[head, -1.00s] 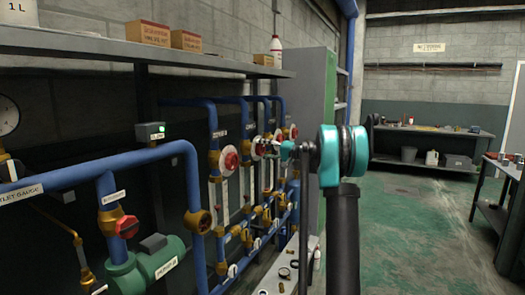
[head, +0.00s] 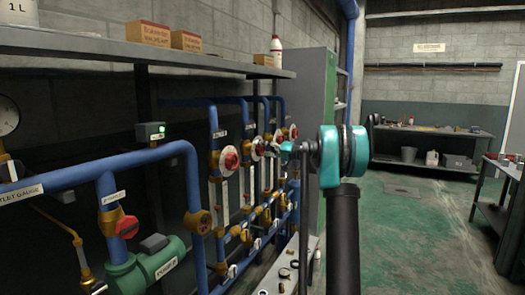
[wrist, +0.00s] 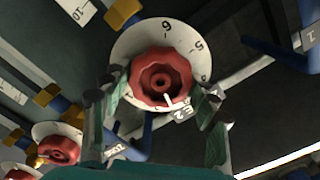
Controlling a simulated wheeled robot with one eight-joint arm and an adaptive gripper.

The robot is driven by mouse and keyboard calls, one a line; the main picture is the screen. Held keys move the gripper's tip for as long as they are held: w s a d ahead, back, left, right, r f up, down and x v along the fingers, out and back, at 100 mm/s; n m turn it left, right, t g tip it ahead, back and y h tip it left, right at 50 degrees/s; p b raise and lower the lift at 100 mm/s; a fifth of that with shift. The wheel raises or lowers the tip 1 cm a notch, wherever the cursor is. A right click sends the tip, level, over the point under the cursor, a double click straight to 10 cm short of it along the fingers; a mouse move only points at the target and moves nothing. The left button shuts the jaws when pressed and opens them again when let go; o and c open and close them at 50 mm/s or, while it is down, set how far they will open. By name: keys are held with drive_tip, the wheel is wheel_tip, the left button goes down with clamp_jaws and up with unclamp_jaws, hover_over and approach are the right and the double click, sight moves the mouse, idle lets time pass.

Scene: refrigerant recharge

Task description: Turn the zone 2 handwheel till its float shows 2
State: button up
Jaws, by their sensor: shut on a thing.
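A red handwheel (wrist: 158,82) with a white numbered dial (wrist: 133,44) fills the middle of the wrist view. My gripper (wrist: 160,94) has one finger on each side of its rim and is shut on it. A white pointer mark shows on the wheel's lower edge. A tag (wrist: 182,113) beside it is upside down, and I cannot read its zone for certain. In the head view my gripper (head: 280,147) is at the row of handwheels, just right of the second wheel (head: 258,148) from the near end. The float readings are too small to read.
The nearest handwheel (head: 230,159) stands to the left. Two other red wheels show at the wrist view's lower left, the closer one (wrist: 58,149) near my left finger. Blue pipes (head: 130,160) and a green pump (head: 150,263) are at the near left.

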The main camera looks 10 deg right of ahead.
drive_tip(key=o, duration=1.2)
drive_tip(key=shift+c, duration=0.2)
drive_tip(key=v, duration=1.2)
drive_tip(key=s+a+f+g+h, duration=0.2)
drive_tip(key=s+a+f+h, duration=0.1)
drive_tip(key=s+a+f, duration=0.5)
drive_tip(key=s+a+f+g+h, duration=0.3)
drive_tip(key=s+a+f, duration=0.2)
drive_tip(key=s+f, duration=0.45)
drive_tip(key=s+d+f+h, duration=0.1)
drive_tip(key=s+f+h, duration=0.2)
drive_tip(key=s+f, duration=0.3)
drive_tip(key=s+d+f+g+h, duration=0.1)
drive_tip(key=s+f, duration=0.5)
drive_tip(key=s, duration=0.7)
drive_tip(key=s+d+f+h, duration=0.3)
drive_tip(key=s+f, duration=0.3)
drive_tip(key=s, duration=0.4)
drive_tip(key=shift+s+m+h, duration=0.3)
drive_tip(key=shift+s+h, duration=0.05)
drive_tip(key=shift+h, duration=0.45)
